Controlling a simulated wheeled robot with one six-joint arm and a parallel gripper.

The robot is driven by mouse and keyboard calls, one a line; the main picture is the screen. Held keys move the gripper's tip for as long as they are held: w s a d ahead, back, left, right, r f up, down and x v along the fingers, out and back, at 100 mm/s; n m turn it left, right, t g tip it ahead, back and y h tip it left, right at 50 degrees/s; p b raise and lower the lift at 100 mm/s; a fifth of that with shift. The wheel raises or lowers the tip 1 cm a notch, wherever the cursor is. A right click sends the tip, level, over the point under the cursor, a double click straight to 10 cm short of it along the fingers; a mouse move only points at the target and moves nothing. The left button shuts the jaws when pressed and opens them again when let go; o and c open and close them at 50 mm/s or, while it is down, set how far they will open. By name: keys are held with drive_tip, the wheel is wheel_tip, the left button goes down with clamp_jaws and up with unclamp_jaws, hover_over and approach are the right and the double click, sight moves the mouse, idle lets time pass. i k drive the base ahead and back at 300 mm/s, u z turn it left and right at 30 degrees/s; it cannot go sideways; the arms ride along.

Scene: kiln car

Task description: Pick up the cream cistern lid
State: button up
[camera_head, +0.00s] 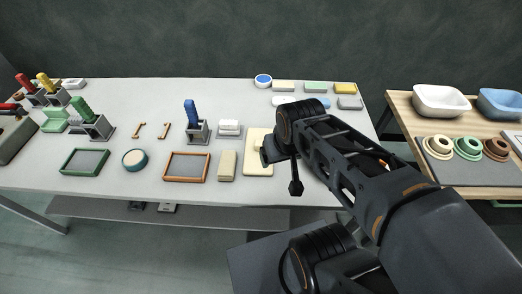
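The cream cistern lid (255,168) is most likely the flat, pale yellow-cream slab lying near the front edge of the white table, right of centre. A small raised part shows near its middle. My gripper (268,152) is at the right side of the slab, over or beside it, and hides part of its right edge. I cannot tell whether the fingers touch it. The fingertips are small and dark here, so I cannot tell whether they are open or shut.
A beige block (227,165) and an orange-framed tray (187,167) lie left of the slab. A blue-handled tool in a grey stand (196,129) and a white stack (230,129) are behind. A wooden table (399,104) with basins stands right.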

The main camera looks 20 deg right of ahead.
sight(252, 165)
drive_tip(key=u, duration=0.3)
drive_tip(key=k, duration=0.4)
drive_tip(key=u, duration=1.35)
drive_tip(key=i, duration=0.8)
drive_tip(key=z, duration=0.5)
